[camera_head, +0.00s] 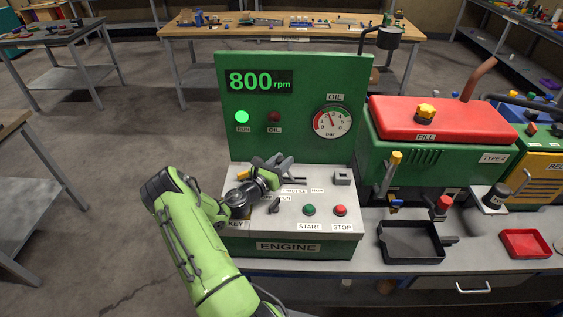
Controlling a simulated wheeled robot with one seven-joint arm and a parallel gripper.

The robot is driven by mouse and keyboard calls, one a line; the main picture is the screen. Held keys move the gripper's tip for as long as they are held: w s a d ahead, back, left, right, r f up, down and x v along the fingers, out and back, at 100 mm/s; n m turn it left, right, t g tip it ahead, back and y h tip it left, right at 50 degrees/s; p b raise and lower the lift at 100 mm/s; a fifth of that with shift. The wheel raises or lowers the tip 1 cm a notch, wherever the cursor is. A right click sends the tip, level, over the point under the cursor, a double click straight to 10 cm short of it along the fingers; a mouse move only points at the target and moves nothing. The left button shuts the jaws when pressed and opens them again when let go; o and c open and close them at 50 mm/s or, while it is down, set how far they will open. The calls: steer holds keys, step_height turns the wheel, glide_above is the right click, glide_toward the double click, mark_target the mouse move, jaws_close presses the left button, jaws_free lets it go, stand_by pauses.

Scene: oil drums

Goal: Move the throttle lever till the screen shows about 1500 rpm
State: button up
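The green engine panel (295,140) stands upright behind a grey control desk (335,205). Its screen (259,82) reads 800 rpm in green. The green RUN lamp (242,117) is lit and the red OIL lamp (274,117) looks dark. My gripper (274,163) is over the back of the desk, by the throttle label (294,191). I cannot make out the throttle lever; my gripper and wrist cover that area. A small yellow piece shows left of the gripper, and I cannot tell what it belongs to. Whether the fingers are open or shut is unclear.
The green START button (309,210), red STOP button (340,211) and key switch (274,206) sit in front of my gripper. An oil gauge (332,121) is on the panel. A red-topped machine (440,119) and black tray (411,252) stand to the right.

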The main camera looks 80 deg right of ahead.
jaws_close()
steer(key=s+m+p, duration=0.1)
steer(key=p, duration=0.1)
steer(key=s+r+m+y+p, duration=0.1)
steer(key=p, duration=0.1)
steer(key=shift+s+d+r+t, duration=0.2)
steer(key=shift+s+r+t, duration=0.05)
steer(key=shift+t, duration=0.15)
steer(key=shift+s+d+m+y+p, duration=0.1)
steer(key=shift+s+m+y+p, duration=0.2)
steer(key=shift+m+y+p, duration=0.15)
steer(key=shift+s+f, duration=0.2)
steer(key=shift+f, duration=0.05)
steer(key=o, duration=0.9)
jaws_free()
steer(key=shift+w, duration=0.1)
